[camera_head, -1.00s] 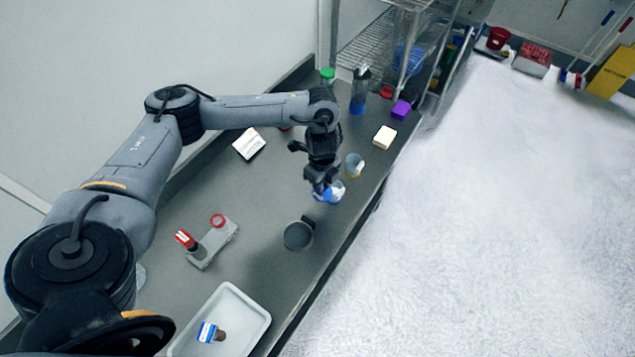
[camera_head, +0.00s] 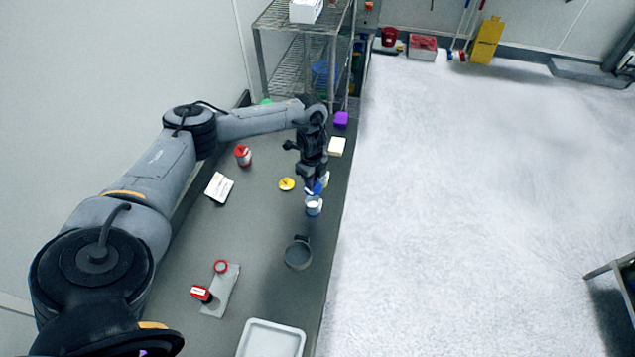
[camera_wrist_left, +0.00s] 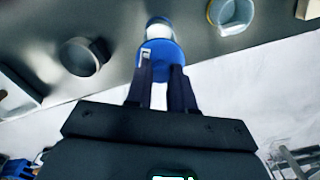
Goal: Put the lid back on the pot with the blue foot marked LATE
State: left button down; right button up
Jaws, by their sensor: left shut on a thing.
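My left gripper (camera_head: 315,187) is shut on a blue lid (camera_wrist_left: 162,60), which shows as a blue disc between the fingertips in the left wrist view. A clear pot with white contents and blue near its base (camera_head: 314,206) stands upright on the bench just in front of the gripper; it also shows just beyond the lid in the wrist view (camera_wrist_left: 158,29). The lid is close to the pot; I cannot tell whether they touch. No LATE marking is readable. A second pot (camera_wrist_left: 232,12) stands farther along the bench, mostly hidden by my gripper in the head view. My right gripper is not visible.
A dark round cup with a handle (camera_head: 298,254) stands near the pot. A yellow lid (camera_head: 286,184) lies to its left. A grey stand with red parts (camera_head: 221,290), a white tray (camera_head: 271,340), a white card (camera_head: 219,187) and a red-capped jar (camera_head: 243,155) are also on the bench.

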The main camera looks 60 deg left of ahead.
aim_at(313, 192)
pick_arm(q)
jog(key=shift+f, duration=0.25)
notch_tip(313, 192, down, 4)
jog(key=b, duration=0.4)
jog(key=shift+r, duration=0.15)
jog(key=shift+f+b, duration=0.65)
jog(key=shift+f, duration=0.4)
jog(key=shift+p, duration=0.55)
dwell(0.3)
dwell(0.3)
jog(key=shift+f, duration=0.15)
dwell(0.7)
jog(key=shift+p, duration=0.35)
dwell(0.6)
